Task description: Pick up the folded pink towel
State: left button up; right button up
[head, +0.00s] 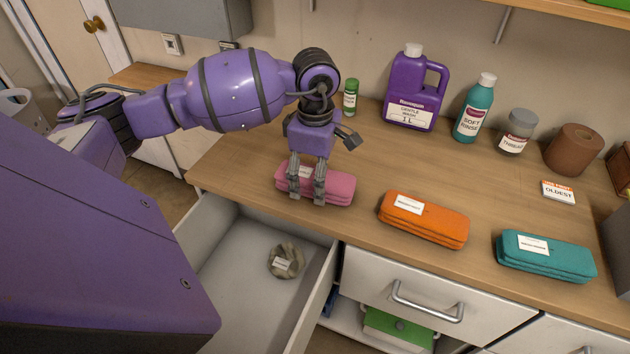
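The folded pink towel (341,189) lies on the wooden counter near its front edge, above the open drawer, with a small white label on top. My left gripper (308,197) points down at it. Its two fingers are apart, with pink cloth showing between them, and they cover part of the towel's left and middle. I cannot tell whether the fingers touch the towel or hover just above or in front of it. My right gripper is not in view.
An orange folded towel (440,225) and a teal one (560,262) lie to the right. A purple jug (412,80), teal bottle (474,110), jar (517,133) and brown roll (573,150) stand behind. The open drawer (235,262) holds a small labelled bundle (287,250).

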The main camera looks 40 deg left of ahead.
pick_arm(q)
jog(key=c, duration=1.1)
jog(key=shift+o, duration=0.2)
